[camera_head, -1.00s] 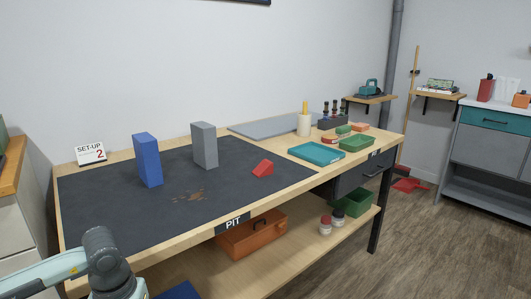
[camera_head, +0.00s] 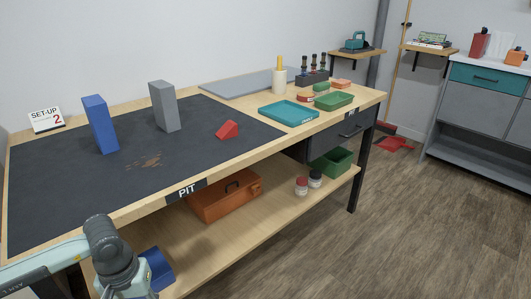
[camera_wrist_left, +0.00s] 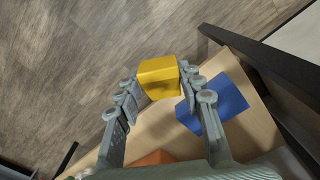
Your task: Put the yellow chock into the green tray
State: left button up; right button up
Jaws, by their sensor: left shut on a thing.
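The yellow chock (camera_wrist_left: 157,70) is gripped between the fingertips of my left gripper (camera_wrist_left: 160,84) in the left wrist view, with the wood floor and a shelf edge below it. In the head view my left arm comes in at the bottom left; the fingers and the chock cannot be made out there. The green tray (camera_head: 335,102) lies on the right end of the bench top, beside a teal tray (camera_head: 288,113). My left gripper is far from it, near the front left of the bench. My right gripper is not in view.
A blue block (camera_head: 100,125), a grey block (camera_head: 164,107) and a red wedge (camera_head: 227,130) stand on the dark mat (camera_head: 60,190). The lower shelf holds an orange toolbox (camera_head: 225,197), a green bin (camera_head: 332,164) and a blue object (camera_wrist_left: 222,105).

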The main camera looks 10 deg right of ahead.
aim_at(327, 106)
jog(key=i+l, duration=0.15)
jog(key=l, duration=0.3)
jog(key=i+l, duration=0.2)
jog(key=l, duration=0.3)
jog(key=i+l, duration=0.15)
jog(key=l, duration=0.3)
jog(key=i+l, duration=0.15)
jog(key=l, duration=0.35)
jog(key=i+l, duration=0.15)
jog(key=l, duration=0.3)
jog(key=i+l, duration=0.2)
jog(key=l, duration=0.25)
jog(key=i+l, duration=0.15)
jog(key=l, duration=0.35)
jog(key=i+l, duration=0.15)
jog(key=l, duration=0.3)
